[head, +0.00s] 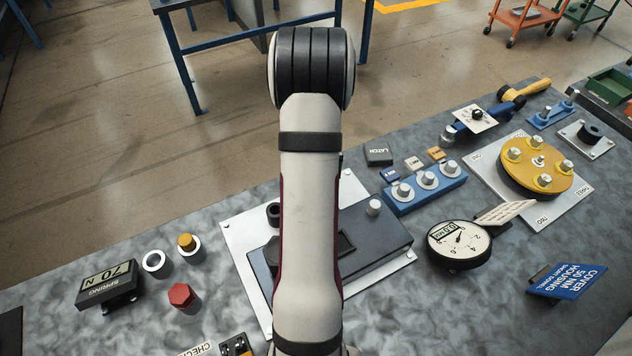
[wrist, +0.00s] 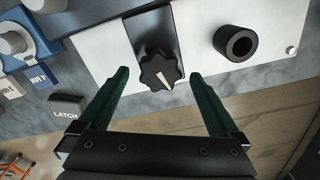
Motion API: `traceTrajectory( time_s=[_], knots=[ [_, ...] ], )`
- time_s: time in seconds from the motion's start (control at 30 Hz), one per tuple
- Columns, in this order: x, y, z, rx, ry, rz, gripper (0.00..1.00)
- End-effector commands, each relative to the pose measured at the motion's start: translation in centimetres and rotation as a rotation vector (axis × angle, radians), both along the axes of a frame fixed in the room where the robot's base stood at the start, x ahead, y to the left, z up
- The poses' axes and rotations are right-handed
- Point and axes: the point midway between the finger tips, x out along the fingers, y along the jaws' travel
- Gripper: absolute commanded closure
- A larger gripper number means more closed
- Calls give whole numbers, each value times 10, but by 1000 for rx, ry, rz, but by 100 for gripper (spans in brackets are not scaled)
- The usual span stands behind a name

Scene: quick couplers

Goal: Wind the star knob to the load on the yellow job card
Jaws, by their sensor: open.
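The black star knob (wrist: 156,71) with a white pointer mark sits at the end of a dark block on a pale plate in the wrist view. My gripper (wrist: 159,75) is open, with one green finger on each side of the knob. No clear contact shows. In the head view my own arm hides the knob and gripper. A round dial gauge (head: 459,244) with a small display stands right of the plate. A pale cream card (head: 506,212) leans beside the gauge; its text is too small to read. A dark sign (head: 108,283) at left reads SPRING and 70 N.
A black ring-shaped post (wrist: 237,43) stands on the plate beside the knob. A LATCH block (wrist: 67,105) lies to the left.

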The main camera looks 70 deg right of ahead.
Motion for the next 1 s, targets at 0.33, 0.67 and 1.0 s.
traceTrajectory(
  time_s=[0.33, 0.67, 1.0],
  knots=[
    [0, 0, -14, -1, 0, 0, 2],
    [0, 0, -13, 0, 0, 0, 49],
    [0, 0, -13, 0, -1, -5, 87]
  ],
)
